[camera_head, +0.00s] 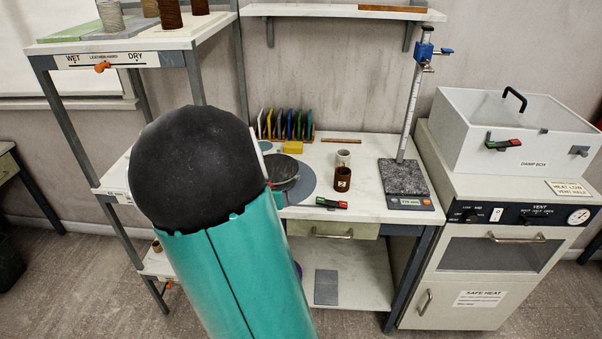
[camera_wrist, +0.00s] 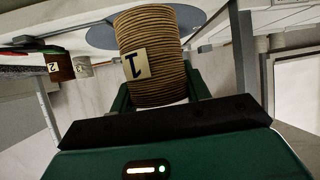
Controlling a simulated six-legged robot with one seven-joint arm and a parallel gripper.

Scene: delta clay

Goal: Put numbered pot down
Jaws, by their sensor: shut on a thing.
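The numbered pot (camera_wrist: 155,50) is tan and ribbed, with a pale label reading 1, seen tilted in the wrist view. My gripper (camera_wrist: 160,88) is shut on it, with a green finger on each side. The disc also shows on the bench in the head view (camera_head: 303,190). A dark brown pot labelled 2 (camera_head: 342,180) stands to its right, in front of a pale cup (camera_head: 343,157).
A stand with a dark base (camera_head: 403,178) is to the right, beside the damp box (camera_head: 510,130). A WET/DRY shelf (camera_head: 125,47) with pots is upper left.

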